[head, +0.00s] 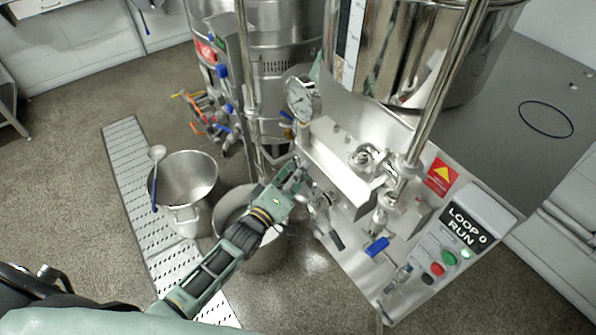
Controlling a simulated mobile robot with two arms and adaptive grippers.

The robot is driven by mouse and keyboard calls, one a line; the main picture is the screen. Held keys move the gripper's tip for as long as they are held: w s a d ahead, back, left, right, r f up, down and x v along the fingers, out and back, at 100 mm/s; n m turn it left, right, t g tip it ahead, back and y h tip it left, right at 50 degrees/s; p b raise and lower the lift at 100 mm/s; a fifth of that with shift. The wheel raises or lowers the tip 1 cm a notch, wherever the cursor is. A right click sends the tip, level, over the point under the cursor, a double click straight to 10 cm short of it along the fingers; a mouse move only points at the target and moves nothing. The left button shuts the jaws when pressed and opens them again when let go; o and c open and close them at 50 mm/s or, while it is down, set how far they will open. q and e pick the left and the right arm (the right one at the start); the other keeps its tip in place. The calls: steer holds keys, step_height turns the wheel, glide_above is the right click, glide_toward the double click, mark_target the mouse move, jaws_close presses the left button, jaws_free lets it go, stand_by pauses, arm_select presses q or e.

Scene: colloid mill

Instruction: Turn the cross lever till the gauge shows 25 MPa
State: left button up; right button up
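The round pressure gauge (303,97) stands on the machine's left side, with a white dial. Its needle is too small to read. My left gripper (299,174) is below the gauge, at the left end of the steel block (338,165). Its two fingers look apart, with nothing clearly between them. A metal fitting with short arms (322,199), possibly the cross lever, is just right of and below the fingers. It is partly hidden, and I cannot tell whether the gripper touches it. My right gripper is not in view.
A steel bucket (174,216) with a ladle stands left on the floor grating (124,150). Another bucket (230,212) is under my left arm. The control panel (464,222) reads "LOOP 0 RUN". A blue valve handle (377,247) and a vertical pipe (443,88) are nearby.

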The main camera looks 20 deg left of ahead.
arm_select(q)
jaws_close()
stand_by(0.3)
stand_by(0.3)
